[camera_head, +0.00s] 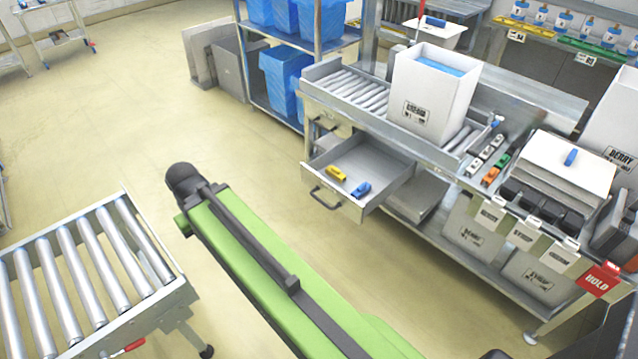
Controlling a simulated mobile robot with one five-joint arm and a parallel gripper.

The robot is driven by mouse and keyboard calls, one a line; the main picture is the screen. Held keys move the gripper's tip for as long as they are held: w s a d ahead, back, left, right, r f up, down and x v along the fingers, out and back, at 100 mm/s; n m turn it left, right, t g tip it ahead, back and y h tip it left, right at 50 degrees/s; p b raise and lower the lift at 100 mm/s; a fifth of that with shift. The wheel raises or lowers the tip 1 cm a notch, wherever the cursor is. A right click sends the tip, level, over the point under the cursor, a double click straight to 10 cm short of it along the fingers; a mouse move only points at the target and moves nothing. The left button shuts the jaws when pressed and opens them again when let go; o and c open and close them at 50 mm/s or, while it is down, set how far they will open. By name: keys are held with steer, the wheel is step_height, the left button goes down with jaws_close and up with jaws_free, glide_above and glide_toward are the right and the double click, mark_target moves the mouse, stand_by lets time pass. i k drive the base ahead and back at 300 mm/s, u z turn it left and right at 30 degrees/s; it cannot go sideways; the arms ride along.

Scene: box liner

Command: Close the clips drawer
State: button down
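An open grey drawer (376,158) sticks out from the front of the workbench, with its bar handle (324,199) on the front panel. A yellow clip (337,173) and a blue clip (361,189) lie inside on its floor. No label on the drawer is readable. Another handle (325,124) is on the bench front, up and left of the open drawer. My green arm part with a dark end reaches up from the bottom, left of the drawer and apart from it. No gripper fingers can be made out.
The workbench carries rollers (352,88), a white box (433,100) and several coloured clips at right. A roller conveyor (85,262) stands at lower left. A rack with blue bins (286,82) stands behind. Floor (235,165) left of the drawer is clear.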

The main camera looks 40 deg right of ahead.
mark_target(362, 157)
steer(key=i, duration=1)
steer(key=u, duration=0.05)
